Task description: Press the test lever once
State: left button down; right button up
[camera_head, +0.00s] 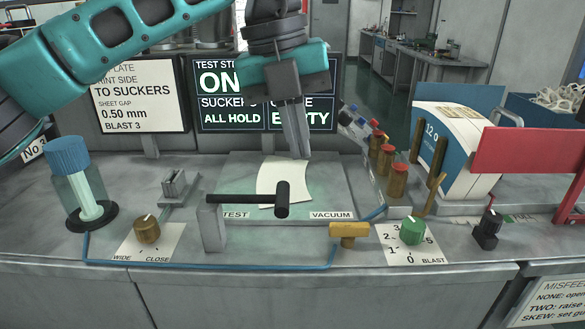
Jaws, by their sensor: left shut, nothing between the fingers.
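The test lever (245,199) is a black bar on a grey post, beside the printed word TEST. Its thick black knob (283,199) is at the right end, and the bar looks about level. My left gripper (300,156) comes down from above with its fingers shut and empty. Its tips show above and slightly right of the knob in the picture, apart from it, in front of the far part of a pale sheet (272,178). Their height over the plate is hard to tell. My right gripper is not in view.
A yellow handle (348,230) stands by the word VACUUM. A green BLAST dial (412,230), a brass dial (147,229) and a blue-capped jar (70,180) stand around. A screen (215,113) reads ON and ALL HOLD. Several red-capped bottles (397,180) stand right.

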pick_arm(q)
jog(key=r, duration=0.4)
jog(key=shift+d, duration=0.4)
jog(key=shift+s, duration=0.1)
